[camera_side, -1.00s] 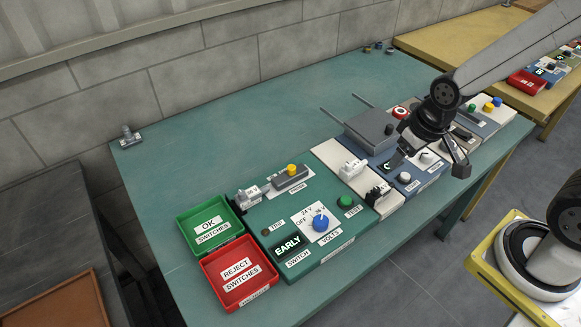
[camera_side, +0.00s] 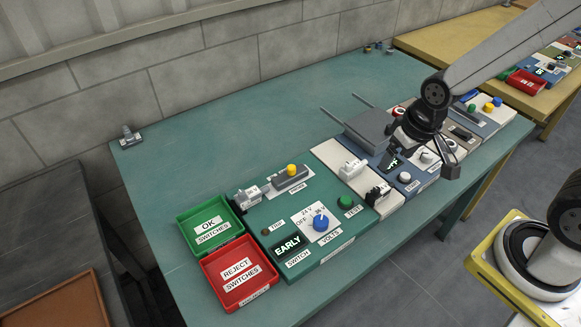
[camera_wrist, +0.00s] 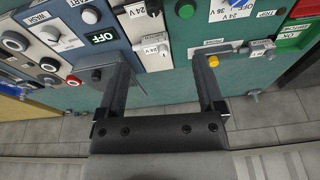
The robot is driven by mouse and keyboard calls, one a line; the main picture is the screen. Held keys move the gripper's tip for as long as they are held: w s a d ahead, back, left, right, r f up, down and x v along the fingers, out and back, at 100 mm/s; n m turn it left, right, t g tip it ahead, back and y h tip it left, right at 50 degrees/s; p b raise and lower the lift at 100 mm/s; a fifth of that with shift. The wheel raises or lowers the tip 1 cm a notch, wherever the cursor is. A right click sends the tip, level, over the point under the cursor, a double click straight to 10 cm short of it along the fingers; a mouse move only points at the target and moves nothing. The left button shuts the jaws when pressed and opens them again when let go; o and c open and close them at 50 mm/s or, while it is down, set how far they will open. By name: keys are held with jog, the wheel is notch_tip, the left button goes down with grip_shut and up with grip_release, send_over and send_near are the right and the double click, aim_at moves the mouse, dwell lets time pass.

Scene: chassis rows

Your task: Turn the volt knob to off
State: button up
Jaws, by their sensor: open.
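The volt knob (camera_side: 320,222) is blue and stands on a white plate marked OFF, 24 V and 36 V, on the green panel (camera_side: 335,245). I cannot tell for sure which mark it points at. Its edge shows at the top of the wrist view (camera_wrist: 237,2). My gripper (camera_side: 422,160) is open and empty, above the blue and pale panels to the right of the green panel. In the wrist view its two fingers (camera_wrist: 158,62) are spread wide, apart from the knob. A dark display reading EARLY (camera_side: 288,245) sits left of the knob.
A green TEST button (camera_side: 345,202) is right of the knob. A grey box with a yellow button (camera_side: 291,171) stands behind it. The green OK bin (camera_side: 207,244) and red REJECT bin (camera_side: 262,282) are at the left.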

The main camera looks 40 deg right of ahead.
jog(key=w+a+f+m+g, duration=0.1)
jog(key=w+a+f+m, duration=0.3)
jog(key=a+m, duration=0.25)
jog(key=m+g, duration=0.1)
jog(key=m, duration=0.4)
send_over(321, 219)
notch_tip(321, 219, down, 5)
jog(key=shift+r, duration=0.15)
jog(key=shift+f, duration=3.9)
grip_shut()
